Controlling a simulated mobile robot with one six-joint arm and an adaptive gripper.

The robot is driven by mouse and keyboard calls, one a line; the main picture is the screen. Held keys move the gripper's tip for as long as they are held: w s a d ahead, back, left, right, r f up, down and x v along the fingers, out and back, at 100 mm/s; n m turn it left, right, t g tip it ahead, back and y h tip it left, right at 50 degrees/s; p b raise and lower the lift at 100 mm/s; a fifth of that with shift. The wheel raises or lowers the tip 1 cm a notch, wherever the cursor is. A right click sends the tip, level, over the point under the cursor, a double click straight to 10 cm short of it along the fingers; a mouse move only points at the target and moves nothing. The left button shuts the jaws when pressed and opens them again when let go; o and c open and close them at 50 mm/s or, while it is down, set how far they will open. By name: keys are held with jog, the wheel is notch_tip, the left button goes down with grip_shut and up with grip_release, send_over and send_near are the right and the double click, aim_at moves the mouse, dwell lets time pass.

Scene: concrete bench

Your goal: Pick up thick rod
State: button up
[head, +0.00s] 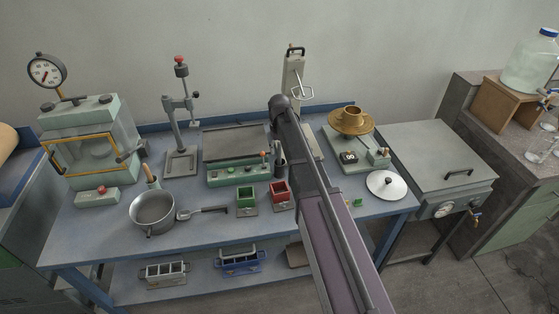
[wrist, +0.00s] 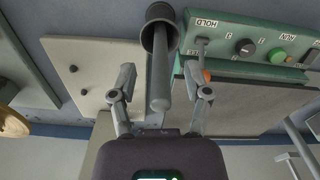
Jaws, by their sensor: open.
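A grey thick rod (wrist: 160,85) with a rounded end stands in a dark round cup (wrist: 153,40) in the wrist view. Its lower part is hidden inside the cup. My gripper (wrist: 161,73) is open, with one finger on each side of the rod. Gaps show between the fingers and the rod in this view, so it is not gripped. In the head view my arm covers most of this spot, and I cannot make out the rod there.
A green control box (wrist: 262,45) with knobs is close beside the right finger. A pale plate (wrist: 85,75) lies at left.

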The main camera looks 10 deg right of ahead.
grip_shut()
jog(key=shift+r, duration=0.2)
dwell(0.5)
notch_tip(320, 180, up, 10)
jog(key=p, duration=1)
jog(key=shift+f, duration=0.2)
dwell(0.3)
